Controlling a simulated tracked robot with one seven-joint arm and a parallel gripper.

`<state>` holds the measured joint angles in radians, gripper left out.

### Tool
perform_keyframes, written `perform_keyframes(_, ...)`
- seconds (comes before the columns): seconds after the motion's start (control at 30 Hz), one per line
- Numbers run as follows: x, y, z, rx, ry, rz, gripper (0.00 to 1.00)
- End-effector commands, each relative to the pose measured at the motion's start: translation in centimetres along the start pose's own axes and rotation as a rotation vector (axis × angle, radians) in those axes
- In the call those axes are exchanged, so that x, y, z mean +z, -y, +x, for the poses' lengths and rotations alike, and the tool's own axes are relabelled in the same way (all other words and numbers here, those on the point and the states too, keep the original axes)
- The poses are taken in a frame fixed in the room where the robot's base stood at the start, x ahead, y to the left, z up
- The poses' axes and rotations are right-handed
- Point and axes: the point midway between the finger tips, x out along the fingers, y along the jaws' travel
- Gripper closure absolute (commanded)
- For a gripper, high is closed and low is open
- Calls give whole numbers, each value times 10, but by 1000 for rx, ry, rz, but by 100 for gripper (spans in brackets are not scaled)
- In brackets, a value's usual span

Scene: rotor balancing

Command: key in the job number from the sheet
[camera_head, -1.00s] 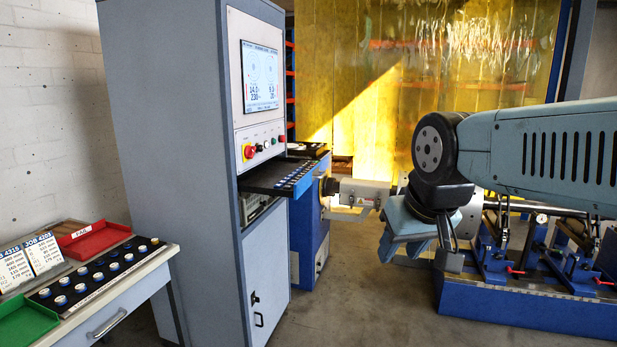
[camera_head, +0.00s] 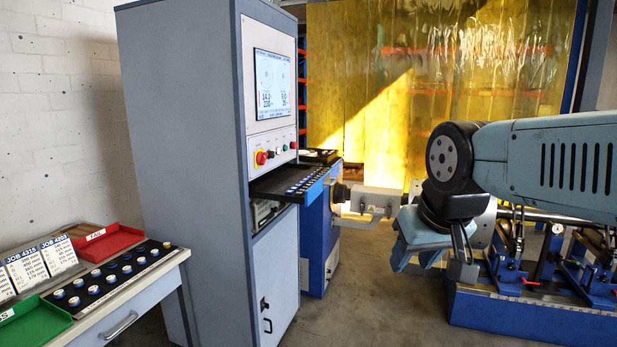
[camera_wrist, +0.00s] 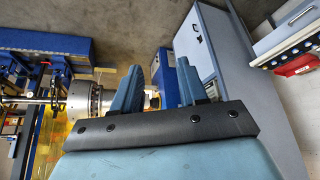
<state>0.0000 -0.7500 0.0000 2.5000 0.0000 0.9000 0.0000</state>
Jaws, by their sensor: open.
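The job sheets (camera_head: 27,268) stand at the far left on the side table; the right ones read JOB 4315 and JOB 4203, the small print is unreadable. The grey-blue cabinet (camera_head: 190,150) carries a lit screen (camera_head: 273,85) with two round dials and numbers. Below it a black pull-out tray (camera_head: 285,185) holds rows of small keys. My gripper (camera_head: 425,255) hangs right of the tray, well apart from it. In the wrist view its two blue fingers (camera_wrist: 155,92) are spread with nothing between them.
A red button (camera_head: 261,157) sits on the cabinet panel. The side table holds a red tray (camera_head: 105,243), a green tray (camera_head: 40,322) and a black rack (camera_head: 110,277) of round pieces. The blue balancing machine (camera_head: 530,318) stands at right. Floor between is clear.

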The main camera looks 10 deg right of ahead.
Motion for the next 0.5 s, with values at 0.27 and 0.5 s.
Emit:
perform_keyframes(0.27, 0, 0, 0, 0, 0, 0, 71)
perform_keyframes(0.5, 0, 0, 0, 0, 0, 0, 94)
